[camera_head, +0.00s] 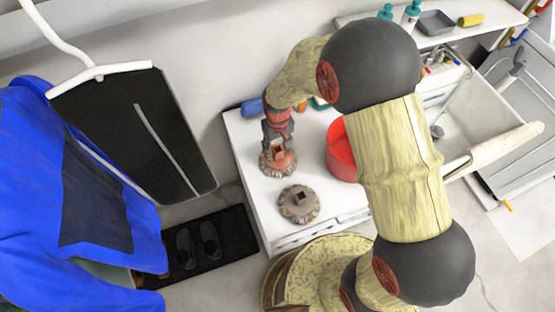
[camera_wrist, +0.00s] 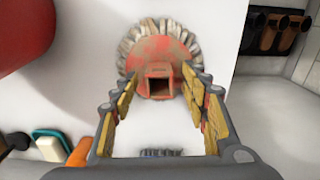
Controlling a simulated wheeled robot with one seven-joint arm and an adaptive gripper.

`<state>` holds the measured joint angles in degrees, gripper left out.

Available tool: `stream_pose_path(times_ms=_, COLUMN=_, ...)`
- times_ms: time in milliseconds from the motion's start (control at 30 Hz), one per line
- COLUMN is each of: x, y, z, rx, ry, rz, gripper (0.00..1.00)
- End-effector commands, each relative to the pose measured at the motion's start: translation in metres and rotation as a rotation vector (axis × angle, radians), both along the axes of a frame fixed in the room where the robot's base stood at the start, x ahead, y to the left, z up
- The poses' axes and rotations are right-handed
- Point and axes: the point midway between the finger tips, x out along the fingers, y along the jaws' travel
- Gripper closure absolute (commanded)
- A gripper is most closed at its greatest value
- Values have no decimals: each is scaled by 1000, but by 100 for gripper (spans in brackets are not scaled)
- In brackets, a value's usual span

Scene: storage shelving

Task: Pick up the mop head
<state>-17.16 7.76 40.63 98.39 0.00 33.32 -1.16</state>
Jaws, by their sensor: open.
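The mop head, a round red piece with a grey fringe and a square socket on top, stands on the white cabinet top, in the head view (camera_head: 280,165) and in the wrist view (camera_wrist: 152,52). A similar brown-grey round head (camera_head: 299,204) lies nearer the cabinet's front edge; I cannot tell it apart by kind. My gripper (camera_head: 276,146) is open and points down above the red head. In the wrist view its fingers (camera_wrist: 160,98) are spread to either side of the socket, with nothing held. Contact with the socket cannot be told.
A red bucket (camera_head: 341,155) stands right of the mop head on the cabinet (camera_head: 247,165). Blue and other coloured items (camera_head: 252,107) lie at the back. Dark shoes (camera_head: 209,238) stand on a black mat at left, below a hanging blue garment (camera_head: 40,130).

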Motion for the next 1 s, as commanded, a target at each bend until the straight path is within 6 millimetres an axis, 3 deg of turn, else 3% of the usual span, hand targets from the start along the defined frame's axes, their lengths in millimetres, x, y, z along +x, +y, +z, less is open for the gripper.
stream_pose_path(times_ms=200, x=1, y=0, z=0, rx=1, ry=-2, rz=0, gripper=55)
stream_pose_path(times_ms=1000, x=1, y=0, z=0, rx=1, ry=-2, rz=0, gripper=100)
